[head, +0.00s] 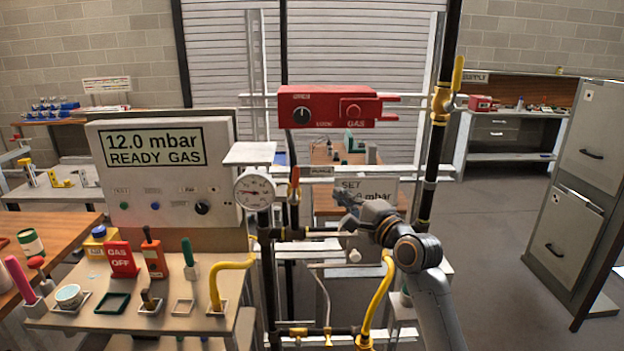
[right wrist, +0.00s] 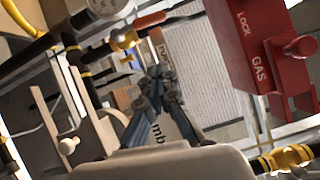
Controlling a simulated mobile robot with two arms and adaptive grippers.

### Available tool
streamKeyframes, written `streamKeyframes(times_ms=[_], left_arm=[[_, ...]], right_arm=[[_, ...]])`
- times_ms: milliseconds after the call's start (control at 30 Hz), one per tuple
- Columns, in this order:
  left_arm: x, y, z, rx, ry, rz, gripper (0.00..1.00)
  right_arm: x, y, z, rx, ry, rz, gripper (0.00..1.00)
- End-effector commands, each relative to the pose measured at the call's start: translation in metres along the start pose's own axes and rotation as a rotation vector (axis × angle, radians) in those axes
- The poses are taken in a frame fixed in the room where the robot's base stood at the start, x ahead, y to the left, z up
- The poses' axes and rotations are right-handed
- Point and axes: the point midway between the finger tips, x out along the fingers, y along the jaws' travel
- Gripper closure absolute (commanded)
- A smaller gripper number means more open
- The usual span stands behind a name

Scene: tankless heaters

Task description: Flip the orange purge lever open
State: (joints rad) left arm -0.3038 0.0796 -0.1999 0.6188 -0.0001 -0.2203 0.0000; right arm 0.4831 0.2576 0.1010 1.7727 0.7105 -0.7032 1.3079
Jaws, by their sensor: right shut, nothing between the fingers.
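The orange purge lever (head: 294,176) stands upright on a small brass valve just right of the round gauge in the head view. In the right wrist view the lever (right wrist: 154,20) shows as an orange-red handle beside the brass valve body (right wrist: 122,40). My right gripper (head: 342,197) is shut and empty, to the right of the lever and a little lower, apart from it. Its closed fingers also show in the right wrist view (right wrist: 158,74), with a gap between them and the lever. My left gripper is not in view.
A red gas lock box (head: 328,107) hangs above my gripper. The pressure gauge (head: 254,190) and dark pipes stand left of the lever. A white "SET" sign (head: 378,188) is partly hidden behind my gripper. A yellow-handled valve (head: 441,100) stands on the right pipe.

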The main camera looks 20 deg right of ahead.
Motion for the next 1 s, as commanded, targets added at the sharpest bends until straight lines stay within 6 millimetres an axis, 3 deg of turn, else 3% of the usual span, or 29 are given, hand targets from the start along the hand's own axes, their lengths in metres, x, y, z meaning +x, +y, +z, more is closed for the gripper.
streamKeyframes(times_ms=[200,400,700,1000], left_arm=[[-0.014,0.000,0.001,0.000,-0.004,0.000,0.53],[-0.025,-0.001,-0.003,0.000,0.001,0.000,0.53],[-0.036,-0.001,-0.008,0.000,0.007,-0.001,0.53],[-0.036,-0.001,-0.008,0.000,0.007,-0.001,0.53]], right_arm=[[0.044,-0.003,0.000,0.000,0.001,0.002,1.00],[0.076,-0.003,0.007,0.002,-0.002,0.002,1.00],[0.095,0.000,0.027,-0.002,0.000,0.001,1.00],[0.096,0.002,0.028,-0.002,0.001,0.002,1.00]])
